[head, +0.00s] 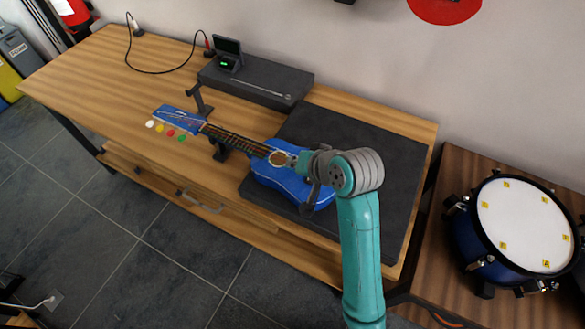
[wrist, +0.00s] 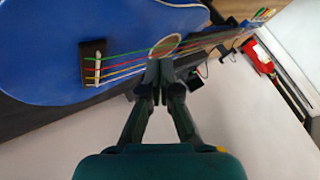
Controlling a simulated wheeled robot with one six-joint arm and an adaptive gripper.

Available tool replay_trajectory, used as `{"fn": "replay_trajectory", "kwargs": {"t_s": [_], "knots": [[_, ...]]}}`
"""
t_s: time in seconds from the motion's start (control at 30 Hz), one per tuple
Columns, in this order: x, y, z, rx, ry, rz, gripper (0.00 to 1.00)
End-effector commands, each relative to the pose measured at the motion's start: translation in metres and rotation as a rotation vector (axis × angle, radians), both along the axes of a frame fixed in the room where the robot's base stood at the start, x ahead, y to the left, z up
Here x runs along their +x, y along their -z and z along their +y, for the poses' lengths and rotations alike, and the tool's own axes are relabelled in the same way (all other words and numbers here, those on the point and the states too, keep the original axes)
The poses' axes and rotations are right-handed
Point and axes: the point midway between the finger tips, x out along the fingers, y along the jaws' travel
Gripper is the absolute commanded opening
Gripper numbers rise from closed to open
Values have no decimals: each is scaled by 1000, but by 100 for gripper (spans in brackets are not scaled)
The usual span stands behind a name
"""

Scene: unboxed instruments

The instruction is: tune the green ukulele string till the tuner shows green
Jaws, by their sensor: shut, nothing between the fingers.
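A blue ukulele (head: 272,175) lies on the workbench, its body on a dark mat and its neck pointing left. The white, yellow, red and green pegs line the near side of its head; the green peg (head: 182,138) is nearest the body. The tuner (head: 227,62) sits on a dark raised box at the back; a small green mark lights on its screen, too small to read. My gripper (wrist: 158,68) is shut and empty over the ukulele body near the sound hole. In the wrist view the green string (wrist: 128,52) runs beside the fingertips; contact cannot be told.
A black stand (head: 220,150) supports the neck. A thin rod (head: 268,91) lies on the dark box. A black cable (head: 140,70) curls at the back left. A drum (head: 520,225) stands on a separate table at right. The bench's left part is clear.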

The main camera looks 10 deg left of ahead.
Motion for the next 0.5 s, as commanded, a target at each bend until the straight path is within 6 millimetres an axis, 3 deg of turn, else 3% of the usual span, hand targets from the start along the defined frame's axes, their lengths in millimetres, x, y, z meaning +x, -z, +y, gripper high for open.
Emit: {"fn": "replay_trajectory", "kwargs": {"t_s": [0.5], "knots": [[0,6,0,0,0,0,0]]}}
